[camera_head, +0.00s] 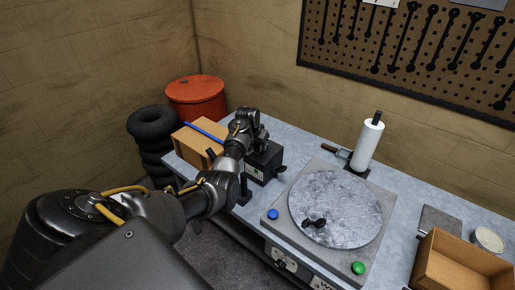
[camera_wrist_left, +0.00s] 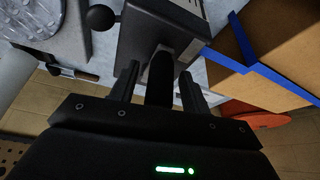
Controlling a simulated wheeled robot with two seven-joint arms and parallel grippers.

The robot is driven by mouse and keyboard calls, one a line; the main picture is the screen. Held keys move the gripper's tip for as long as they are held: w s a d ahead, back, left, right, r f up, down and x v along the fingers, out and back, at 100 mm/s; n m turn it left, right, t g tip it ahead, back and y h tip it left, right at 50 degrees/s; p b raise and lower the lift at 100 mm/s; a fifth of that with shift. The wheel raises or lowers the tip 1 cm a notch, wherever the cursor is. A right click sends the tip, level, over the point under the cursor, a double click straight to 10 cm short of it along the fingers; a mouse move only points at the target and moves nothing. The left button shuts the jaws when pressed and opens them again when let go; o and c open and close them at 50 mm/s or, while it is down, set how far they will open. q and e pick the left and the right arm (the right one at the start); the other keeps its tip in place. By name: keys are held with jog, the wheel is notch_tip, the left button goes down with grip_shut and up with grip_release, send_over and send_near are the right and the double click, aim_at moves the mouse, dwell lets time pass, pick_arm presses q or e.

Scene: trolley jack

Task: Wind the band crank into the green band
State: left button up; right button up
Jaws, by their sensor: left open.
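A dark box-shaped unit (camera_head: 264,163) with a pale marked front stands on the bench, left of the round plate. A black ball knob sticks out of its side; it shows in the left wrist view (camera_wrist_left: 101,17). My left gripper (camera_head: 250,122) is over the unit's back part. In the left wrist view its jaws (camera_wrist_left: 157,88) are open on either side of a dark upright bar (camera_wrist_left: 160,76) by the unit; I cannot tell whether they touch it. I cannot make out the green band or tell which part is the band crank. My right gripper is not in view.
A cardboard box (camera_head: 197,148) with blue edging stands left of the unit. A round metal plate (camera_head: 340,205) on a grey base has a blue button (camera_head: 272,214) and a green button (camera_head: 358,267). A paper roll (camera_head: 368,145) and wooden tray (camera_head: 455,268) are to the right.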

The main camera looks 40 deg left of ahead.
pick_arm(q)
jog(key=shift+w+f, duration=0.15)
jog(key=shift+f, duration=0.15)
jog(key=shift+r, duration=0.1)
jog(key=shift+c, duration=0.4)
grip_shut()
